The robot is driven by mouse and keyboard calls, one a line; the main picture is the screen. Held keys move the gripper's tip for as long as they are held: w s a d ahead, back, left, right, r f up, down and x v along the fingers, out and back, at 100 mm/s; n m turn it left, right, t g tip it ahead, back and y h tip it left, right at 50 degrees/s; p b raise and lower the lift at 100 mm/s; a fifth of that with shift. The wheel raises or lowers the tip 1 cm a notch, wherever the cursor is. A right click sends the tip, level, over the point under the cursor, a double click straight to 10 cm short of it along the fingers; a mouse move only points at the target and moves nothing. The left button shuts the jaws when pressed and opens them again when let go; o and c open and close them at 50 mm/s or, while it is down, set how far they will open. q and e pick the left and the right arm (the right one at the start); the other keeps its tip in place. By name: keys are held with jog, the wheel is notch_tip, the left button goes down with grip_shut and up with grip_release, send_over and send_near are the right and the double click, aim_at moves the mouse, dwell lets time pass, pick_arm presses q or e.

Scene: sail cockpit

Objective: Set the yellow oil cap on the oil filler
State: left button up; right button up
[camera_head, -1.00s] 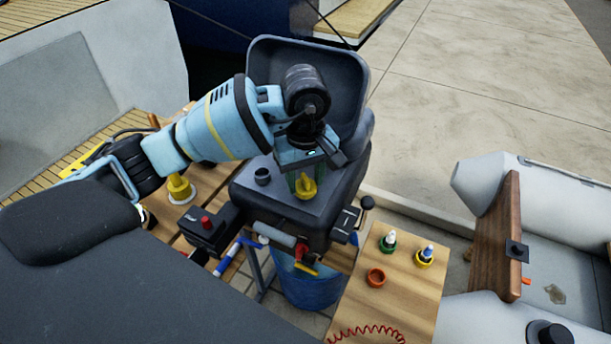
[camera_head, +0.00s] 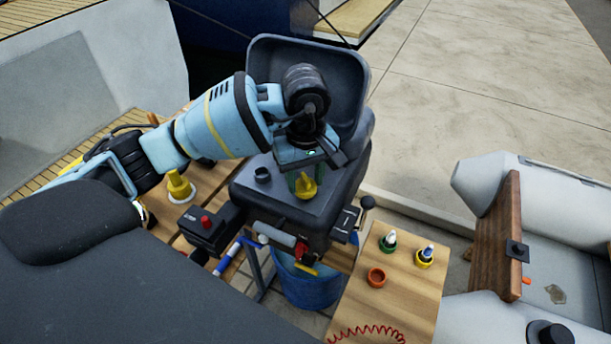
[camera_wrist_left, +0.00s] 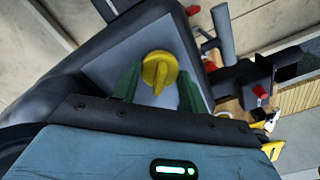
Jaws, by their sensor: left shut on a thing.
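The yellow oil cap (camera_head: 307,188) is at the top of the dark engine block (camera_head: 325,208). My left gripper (camera_head: 305,178) is above it, pointing down, shut on the cap. In the left wrist view, the cap (camera_wrist_left: 160,72) with its raised grip lies between the two green fingers (camera_wrist_left: 158,88). A short black open neck (camera_head: 262,174) stands on the engine top, left of the cap. Whatever is under the cap is hidden, so I cannot tell whether it rests on a filler. My right gripper is out of view.
The raised engine cowl (camera_head: 315,75) stands close behind my left gripper. A yellow fitting on a white base (camera_head: 179,187) is at the left. A wooden board (camera_head: 395,300) at the right holds small coloured pieces.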

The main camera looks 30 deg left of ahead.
pick_arm(q)
jog(key=shift+f, duration=0.35)
jog(key=shift+f+b, duration=0.3)
jog(key=shift+f, duration=0.05)
jog(key=o, duration=0.7)
